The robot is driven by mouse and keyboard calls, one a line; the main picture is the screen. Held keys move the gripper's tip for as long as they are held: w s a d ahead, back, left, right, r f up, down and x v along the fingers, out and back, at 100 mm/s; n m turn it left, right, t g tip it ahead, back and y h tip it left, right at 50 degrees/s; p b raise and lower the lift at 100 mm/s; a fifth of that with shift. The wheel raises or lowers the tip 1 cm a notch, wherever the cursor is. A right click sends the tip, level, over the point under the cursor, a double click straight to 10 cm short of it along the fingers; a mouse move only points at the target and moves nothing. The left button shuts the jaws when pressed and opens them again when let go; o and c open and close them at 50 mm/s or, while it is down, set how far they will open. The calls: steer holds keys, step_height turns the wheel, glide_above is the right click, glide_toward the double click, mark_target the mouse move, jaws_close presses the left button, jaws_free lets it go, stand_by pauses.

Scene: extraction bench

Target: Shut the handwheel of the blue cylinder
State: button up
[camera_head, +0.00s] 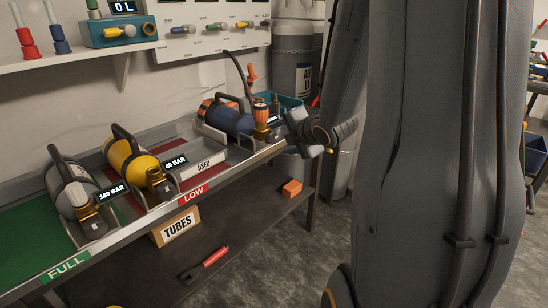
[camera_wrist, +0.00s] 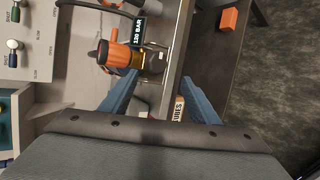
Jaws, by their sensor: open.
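The blue cylinder (camera_head: 231,119) lies in a cradle on the bench's right end, with an orange band at its back. Its brass valve (camera_head: 262,131) faces the bench's front edge, with an orange fitting (camera_head: 261,111) above. In the wrist view the orange fitting (camera_wrist: 118,55) and a dark round part (camera_wrist: 155,62) at the valve show ahead of the left finger; I cannot tell surely which part is the handwheel. My gripper (camera_head: 308,132) is right of the valve, apart from it. In the wrist view its fingers (camera_wrist: 161,78) are spread with nothing between them.
A yellow cylinder (camera_head: 128,158) and a grey one (camera_head: 70,188) lie farther left on the bench. A teal bin (camera_head: 291,104) stands behind the valve. A dark hose (camera_head: 240,72) rises from the fitting. A lower shelf holds a TUBES box (camera_head: 176,226) and an orange block (camera_head: 292,188).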

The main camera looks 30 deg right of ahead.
mark_target(273, 138)
steer(key=d+f+n+t+y+b, duration=0.45)
steer(key=n+y+b, duration=0.25)
steer(key=n+b, duration=0.7)
steer(key=w+a+n+p, duration=0.1)
steer(key=w, duration=0.1)
steer(key=w+n, duration=0.1)
steer(key=w, duration=0.1)
steer(key=w+a+n+p, duration=0.1)
steer(key=w, duration=0.1)
steer(key=shift+w+a+r+t+p, duration=0.1)
steer(key=shift+a+r+t+p, duration=0.1)
steer(key=shift+a+t+p, duration=0.15)
steer(key=shift+c, duration=0.3)
